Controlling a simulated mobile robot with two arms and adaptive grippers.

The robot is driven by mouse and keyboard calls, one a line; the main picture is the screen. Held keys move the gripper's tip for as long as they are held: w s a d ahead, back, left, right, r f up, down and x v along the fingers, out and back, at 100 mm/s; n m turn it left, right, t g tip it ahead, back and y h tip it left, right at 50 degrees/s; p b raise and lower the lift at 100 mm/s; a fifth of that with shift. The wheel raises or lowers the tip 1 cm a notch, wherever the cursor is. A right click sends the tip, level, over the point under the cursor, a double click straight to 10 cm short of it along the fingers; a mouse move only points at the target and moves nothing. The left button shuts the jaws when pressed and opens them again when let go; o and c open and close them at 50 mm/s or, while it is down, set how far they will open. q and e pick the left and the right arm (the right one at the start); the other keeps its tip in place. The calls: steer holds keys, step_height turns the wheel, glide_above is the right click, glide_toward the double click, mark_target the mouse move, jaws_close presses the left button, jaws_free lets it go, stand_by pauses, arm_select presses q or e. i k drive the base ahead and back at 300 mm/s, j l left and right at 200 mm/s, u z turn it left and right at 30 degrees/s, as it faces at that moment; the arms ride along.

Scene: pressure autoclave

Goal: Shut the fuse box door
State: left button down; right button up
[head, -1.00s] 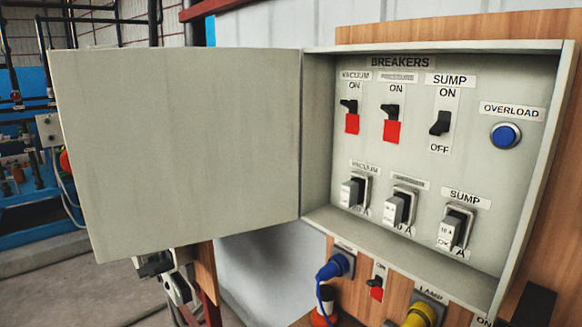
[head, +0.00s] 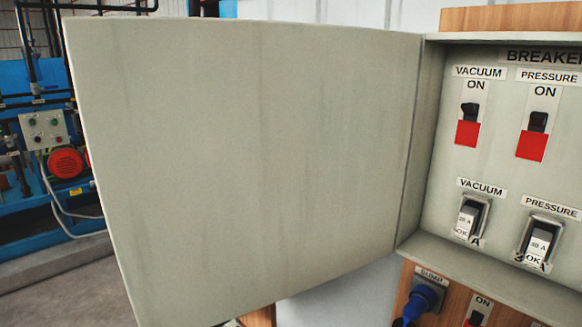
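The fuse box door (head: 250,150) is a plain grey-white panel that stands wide open to the left of the box. It is hinged along the box's left edge. The fuse box (head: 432,130) shows on the right, its right part cut off by the picture edge. Inside are the vacuum switch (head: 469,125), the pressure switch (head: 534,138) and two fuses below them, the vacuum fuse (head: 468,220) and the pressure fuse (head: 538,243). Neither of my grippers is in view.
Below the box, a blue plug (head: 420,300) and a red switch (head: 476,315) sit on a wooden board (head: 455,292). Blue machinery with a small control box (head: 43,129) and a red round part (head: 66,163) stands behind at the left.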

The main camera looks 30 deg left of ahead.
mark_target(240, 167)
steer(key=j+z, duration=0.25)
steer(key=j, duration=0.25)
steer(key=j+z, duration=0.25)
steer(key=j, duration=0.2)
steer(key=j+z, duration=0.3)
steer(key=j, duration=0.2)
steer(key=k+j+z, duration=0.25)
steer(key=j, duration=0.2)
steer(key=j+z, duration=0.25)
steer(key=j, duration=0.2)
steer(key=k+j+z, duration=0.25)
steer(key=j, duration=0.15)
steer(key=i, duration=0.05)
